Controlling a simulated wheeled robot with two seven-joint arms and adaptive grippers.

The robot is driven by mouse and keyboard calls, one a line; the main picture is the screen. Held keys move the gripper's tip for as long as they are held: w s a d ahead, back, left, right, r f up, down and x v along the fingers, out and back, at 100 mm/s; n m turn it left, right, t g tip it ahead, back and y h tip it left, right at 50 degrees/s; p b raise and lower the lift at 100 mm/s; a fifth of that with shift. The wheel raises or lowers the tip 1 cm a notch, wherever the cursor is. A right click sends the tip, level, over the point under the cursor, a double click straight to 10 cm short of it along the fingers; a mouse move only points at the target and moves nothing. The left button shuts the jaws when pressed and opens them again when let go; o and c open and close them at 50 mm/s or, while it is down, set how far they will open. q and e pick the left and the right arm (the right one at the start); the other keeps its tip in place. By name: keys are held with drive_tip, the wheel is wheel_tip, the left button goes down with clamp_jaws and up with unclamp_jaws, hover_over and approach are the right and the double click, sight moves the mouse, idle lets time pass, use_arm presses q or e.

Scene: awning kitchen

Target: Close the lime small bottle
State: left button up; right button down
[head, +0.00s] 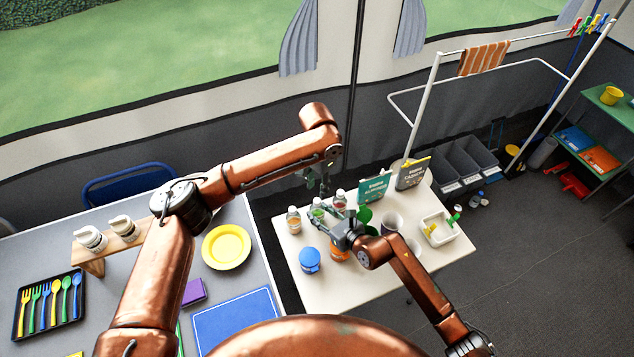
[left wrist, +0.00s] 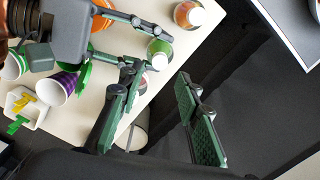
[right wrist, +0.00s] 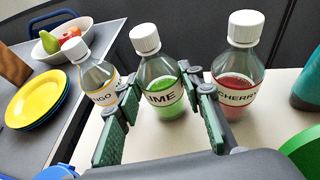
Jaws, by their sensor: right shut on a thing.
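The lime small bottle (right wrist: 160,95) stands upright with a white cap (right wrist: 145,39) on its neck; whether the cap is tight I cannot tell. My right gripper (right wrist: 165,112) is shut on the bottle's body, one finger on each side. The bottle (left wrist: 160,48) and my right gripper (left wrist: 146,27) also show in the left wrist view. My left gripper (left wrist: 160,105) is open and empty; in the head view it (head: 318,187) hangs above and behind the lime bottle (head: 318,210).
The mango bottle (right wrist: 96,75) and cherry bottle (right wrist: 237,80) stand capped close on either side. The yellow plates (head: 226,246) are on the grey table.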

sight(317, 200)
use_arm(q)
drive_tip(key=shift+f, duration=3.05)
drive_tip(key=shift+c, duration=0.3)
clamp_jaws()
drive_tip(key=shift+o, duration=1.1)
unclamp_jaws()
drive_tip(key=shift+r, duration=0.15)
wheel_tip(317, 200, up, 12)
